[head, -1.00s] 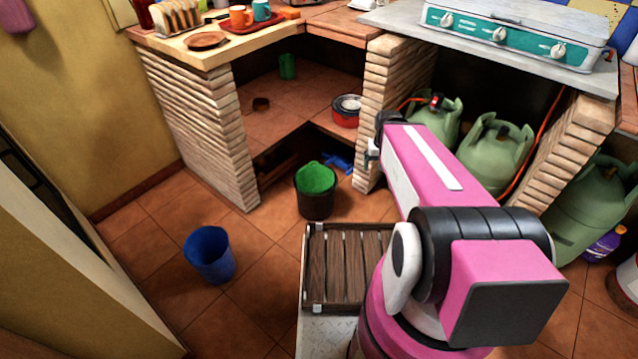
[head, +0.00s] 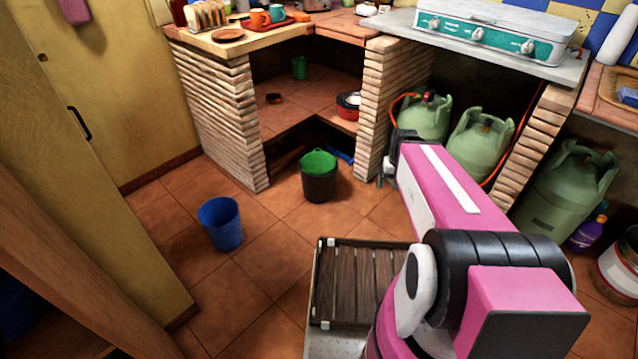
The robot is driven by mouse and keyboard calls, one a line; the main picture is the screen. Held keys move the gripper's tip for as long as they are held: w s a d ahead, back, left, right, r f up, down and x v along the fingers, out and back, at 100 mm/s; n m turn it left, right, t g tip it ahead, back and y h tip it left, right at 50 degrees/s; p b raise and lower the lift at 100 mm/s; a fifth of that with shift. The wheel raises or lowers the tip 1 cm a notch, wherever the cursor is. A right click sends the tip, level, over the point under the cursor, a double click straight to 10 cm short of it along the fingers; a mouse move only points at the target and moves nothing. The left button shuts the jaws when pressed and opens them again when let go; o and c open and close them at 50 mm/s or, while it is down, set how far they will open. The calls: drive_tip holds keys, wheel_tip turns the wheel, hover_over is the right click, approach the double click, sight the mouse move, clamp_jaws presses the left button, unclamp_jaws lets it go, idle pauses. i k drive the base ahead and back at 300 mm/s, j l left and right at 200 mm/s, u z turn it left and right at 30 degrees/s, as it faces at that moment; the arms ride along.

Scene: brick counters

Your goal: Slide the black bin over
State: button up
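The black bin (head: 319,187) stands upright on the tiled floor in front of the corner counter opening. Something green (head: 319,161) fills its top. My gripper (head: 385,178) is at the far end of my pink arm, to the right of the bin and apart from it, in front of the brick pillar. Its fingers are small and partly hidden by the arm, so I cannot tell whether they are open or shut.
A blue bucket (head: 221,223) stands on the floor left of the bin, with clear tiles between them. Brick pillars (head: 375,115) flank the counter openings. Green gas cylinders (head: 481,143) stand on the right. A slatted wooden tray (head: 325,285) is on my base. A blue item (head: 341,156) lies behind the bin.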

sight(316, 189)
drive_tip(key=i+l, duration=0.2)
drive_tip(key=i+l+u, duration=0.1)
drive_tip(key=l+u, duration=0.15)
drive_tip(key=u, duration=0.2)
drive_tip(key=i+l+u, duration=0.1)
drive_tip(key=l+u, duration=0.2)
drive_tip(key=u, duration=1.45)
